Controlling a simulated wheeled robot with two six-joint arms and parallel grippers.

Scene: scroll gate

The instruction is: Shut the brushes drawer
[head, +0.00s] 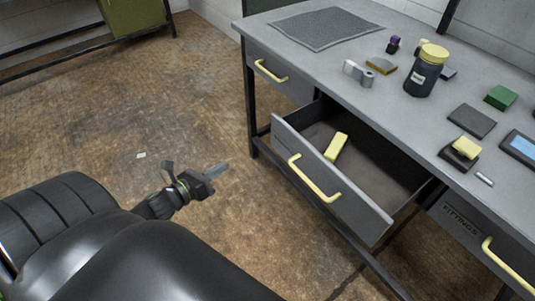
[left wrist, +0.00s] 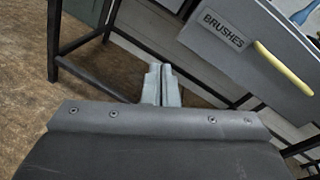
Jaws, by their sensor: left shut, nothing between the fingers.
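The brushes drawer (head: 345,195) stands pulled out from under the workbench, in the middle of the head view. It has a grey front, a pale yellow bar handle and a dark inside with a yellow block (head: 336,147) in it. In the left wrist view a grey drawer front (left wrist: 222,30) at the upper right carries the label BRUSHES beside a yellow handle. My left gripper (head: 222,168) is shut and empty, left of the drawer front and clear of it. Its closed fingers (left wrist: 161,78) also show in the left wrist view. My right gripper is out of view.
The grey workbench top (head: 400,125) carries a mat, a dark jar (head: 423,76) with a yellow lid and several small items. A shut drawer (head: 275,75) is at left, and the fittings drawer (head: 480,240) at right. Black legs frame the bench. Floor left of the drawer is open.

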